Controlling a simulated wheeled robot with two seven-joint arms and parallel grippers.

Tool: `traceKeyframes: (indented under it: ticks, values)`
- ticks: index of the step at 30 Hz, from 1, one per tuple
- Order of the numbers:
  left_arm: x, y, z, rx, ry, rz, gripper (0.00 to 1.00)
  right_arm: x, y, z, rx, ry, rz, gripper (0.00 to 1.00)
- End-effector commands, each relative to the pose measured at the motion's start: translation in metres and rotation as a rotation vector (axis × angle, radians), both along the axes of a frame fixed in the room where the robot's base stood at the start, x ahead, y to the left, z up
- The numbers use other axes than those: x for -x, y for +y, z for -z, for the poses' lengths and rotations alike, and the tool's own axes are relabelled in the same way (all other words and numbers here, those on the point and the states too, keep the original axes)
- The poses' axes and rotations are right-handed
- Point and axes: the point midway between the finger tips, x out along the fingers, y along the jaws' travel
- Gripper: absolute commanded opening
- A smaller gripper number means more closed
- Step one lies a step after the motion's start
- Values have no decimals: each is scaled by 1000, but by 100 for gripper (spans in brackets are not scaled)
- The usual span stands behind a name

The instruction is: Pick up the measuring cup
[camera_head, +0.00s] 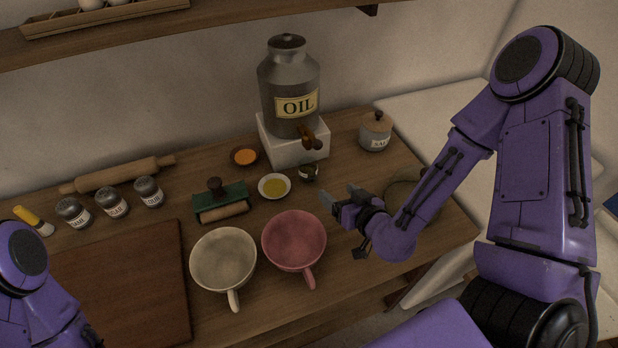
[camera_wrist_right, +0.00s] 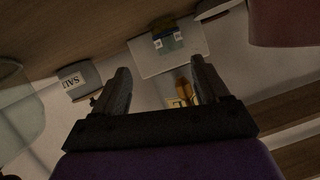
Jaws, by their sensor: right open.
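The measuring cup (camera_head: 308,173) appears to be the small shiny metal cup on the counter, just in front of the oil can's white stand. In the right wrist view a shiny cup (camera_wrist_right: 167,42) shows in front of the white block, beyond the fingers. My right gripper (camera_head: 341,195) is open and empty, a little right of and nearer than the cup, apart from it. Its two fingers also frame the wrist view (camera_wrist_right: 160,88). My left arm shows at the lower left; its gripper is out of view.
The oil can (camera_head: 288,90) with its tap stands behind the cup. A small oil bowl (camera_head: 274,187) is close at its left. A pink cup (camera_head: 294,240) and a beige cup (camera_head: 223,258) stand nearer. A salt crock (camera_head: 375,131) is at the right.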

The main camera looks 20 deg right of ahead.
Motion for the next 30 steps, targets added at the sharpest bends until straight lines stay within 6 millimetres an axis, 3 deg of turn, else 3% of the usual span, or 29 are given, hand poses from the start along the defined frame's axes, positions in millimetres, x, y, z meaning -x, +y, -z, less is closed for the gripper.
traceKeyframes:
  ticks: [6, 12, 17, 25, 30]
  values:
    - [-1, 0, 51, -1, -1, 0, 43, -25, 9, 18, 1, -7, -15, 74]
    - [0, 0, 85, 0, 0, 0, 43, -47, 13, 23, 3, -5, -19, 74]
    - [-1, 0, 89, -1, -1, 0, 43, -54, 14, 19, 0, 0, -18, 74]
    - [-1, 0, 78, -1, -1, 0, 43, -95, 20, 28, -1, 3, -14, 74]
    - [-1, 0, 78, -1, -1, 0, 43, -101, 21, 31, -1, 2, -14, 74]
